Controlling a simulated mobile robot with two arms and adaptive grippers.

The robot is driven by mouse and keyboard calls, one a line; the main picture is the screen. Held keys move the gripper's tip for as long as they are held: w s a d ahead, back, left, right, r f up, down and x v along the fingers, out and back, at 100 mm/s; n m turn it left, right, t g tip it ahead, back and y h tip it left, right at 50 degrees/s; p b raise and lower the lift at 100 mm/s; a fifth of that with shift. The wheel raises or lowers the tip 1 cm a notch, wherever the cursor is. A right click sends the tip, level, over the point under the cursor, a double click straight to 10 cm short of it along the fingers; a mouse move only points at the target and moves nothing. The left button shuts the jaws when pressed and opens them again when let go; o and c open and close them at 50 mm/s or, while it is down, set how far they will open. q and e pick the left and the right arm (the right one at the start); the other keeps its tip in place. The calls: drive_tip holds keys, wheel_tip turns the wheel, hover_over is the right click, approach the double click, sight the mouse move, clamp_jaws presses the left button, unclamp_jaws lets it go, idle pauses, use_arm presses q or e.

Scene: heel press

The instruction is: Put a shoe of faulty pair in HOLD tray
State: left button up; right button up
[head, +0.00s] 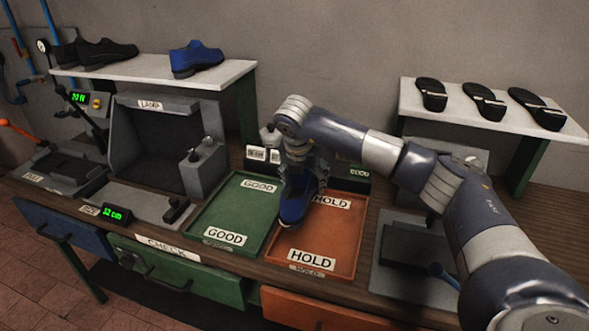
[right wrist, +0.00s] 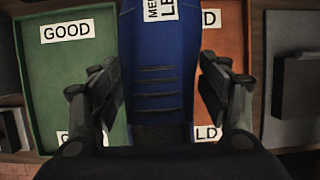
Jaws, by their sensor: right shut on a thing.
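A blue shoe (head: 293,208) is held toe-down-left over the left edge of the orange HOLD tray (head: 340,235), close to the divide with the green GOOD tray (head: 205,222). I cannot tell whether its sole touches the tray. My right gripper (head: 300,172) is above the shoe and shut on it. In the right wrist view the shoe (right wrist: 160,75) lies between the two fingers, with a partly cut-off white label on it. Another blue shoe (head: 196,60) stands on the left shelf. My left gripper is not in view.
Black shoes (head: 105,52) stand on the left shelf (head: 155,70). Several dark shoes or soles (head: 485,100) lie on the right shelf (head: 460,120). A grey press (head: 165,140) is left of the trays. Both trays have bare floor visible. My right arm crosses the right side.

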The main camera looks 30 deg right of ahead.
drive_tip(key=shift+w+f, duration=0.1)
drive_tip(key=shift+s+f+b, duration=0.3)
drive_tip(key=shift+f+b, duration=0.05)
drive_tip(key=shift+f, duration=0.15)
drive_tip(key=shift+s+f+b, duration=0.25)
drive_tip(key=shift+f+b, duration=0.1)
drive_tip(key=shift+f, duration=0.15)
drive_tip(key=shift+w+f+b, duration=0.2)
drive_tip(key=shift+f+b, duration=0.25)
drive_tip(key=shift+f, duration=0.7)
wheel_tip(320, 180, down, 4)
drive_tip(key=b, duration=0.3)
drive_tip(key=shift+f+b, duration=0.4)
drive_tip(key=shift+f, duration=0.1)
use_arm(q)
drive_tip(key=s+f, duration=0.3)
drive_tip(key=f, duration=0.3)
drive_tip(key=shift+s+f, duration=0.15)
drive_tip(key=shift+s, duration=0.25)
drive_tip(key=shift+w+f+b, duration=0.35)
use_arm(e)
drive_tip(key=shift+f, duration=0.4)
